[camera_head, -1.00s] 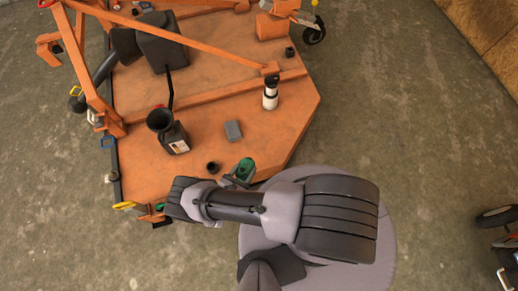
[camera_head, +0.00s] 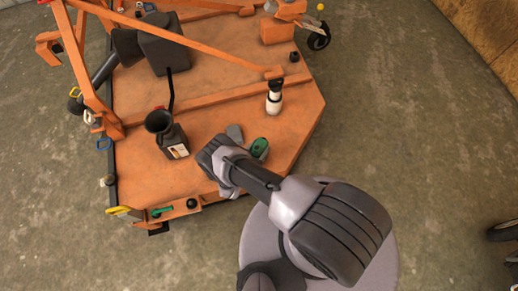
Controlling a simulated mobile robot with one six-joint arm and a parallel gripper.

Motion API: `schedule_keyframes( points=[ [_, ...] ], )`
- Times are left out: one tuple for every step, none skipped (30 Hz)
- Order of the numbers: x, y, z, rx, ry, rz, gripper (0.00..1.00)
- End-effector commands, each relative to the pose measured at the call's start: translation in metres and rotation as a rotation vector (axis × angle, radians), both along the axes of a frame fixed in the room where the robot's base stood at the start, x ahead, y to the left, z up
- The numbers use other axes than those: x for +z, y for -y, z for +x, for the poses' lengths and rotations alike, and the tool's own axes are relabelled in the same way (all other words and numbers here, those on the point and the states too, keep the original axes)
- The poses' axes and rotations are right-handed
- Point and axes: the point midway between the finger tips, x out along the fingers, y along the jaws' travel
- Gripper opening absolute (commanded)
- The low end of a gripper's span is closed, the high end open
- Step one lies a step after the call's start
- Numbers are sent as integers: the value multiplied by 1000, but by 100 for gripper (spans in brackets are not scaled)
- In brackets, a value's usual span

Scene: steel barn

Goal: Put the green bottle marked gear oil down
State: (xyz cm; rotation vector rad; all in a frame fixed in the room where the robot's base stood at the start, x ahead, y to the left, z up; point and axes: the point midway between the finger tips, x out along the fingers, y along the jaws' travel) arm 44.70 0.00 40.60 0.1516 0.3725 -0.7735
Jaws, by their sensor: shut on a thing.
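The green bottle (camera_head: 259,148) shows just right of my wrist, over the orange deck (camera_head: 290,125). Its label cannot be read. My gripper (camera_head: 250,154) is shut on the bottle; the wrist and forearm above hide most of the jaws. Seen from above, I cannot tell whether the bottle touches the deck or hangs just over it.
A grey block (camera_head: 235,132) lies close behind the bottle, partly covered by my wrist. A white bottle with a black top (camera_head: 274,97) stands farther back. A black jug with a funnel (camera_head: 170,138) stands left. The deck right of the green bottle is clear.

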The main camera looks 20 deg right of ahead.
Motion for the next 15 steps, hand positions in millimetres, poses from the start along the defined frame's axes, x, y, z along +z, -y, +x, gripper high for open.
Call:
schedule_keyframes(
  points=[
    [1,0,0,0,0,0,57],
    [1,0,0,0,0,0,63],
    [1,0,0,0,0,0,70],
    [1,0,0,0,0,0,73],
    [1,0,0,0,0,0,73],
    [1,0,0,0,0,0,73],
    [1,0,0,0,0,0,73],
    [1,0,0,0,0,0,73],
    [1,0,0,0,0,0,73],
    [1,0,0,0,0,0,73],
    [1,0,0,0,0,0,73],
    [1,0,0,0,0,0,73],
    [2,-1,-1,0,0,0,73],
    [3,-3,-2,1,0,0,73],
    [6,-6,-5,3,-1,-1,73]
  ],
)
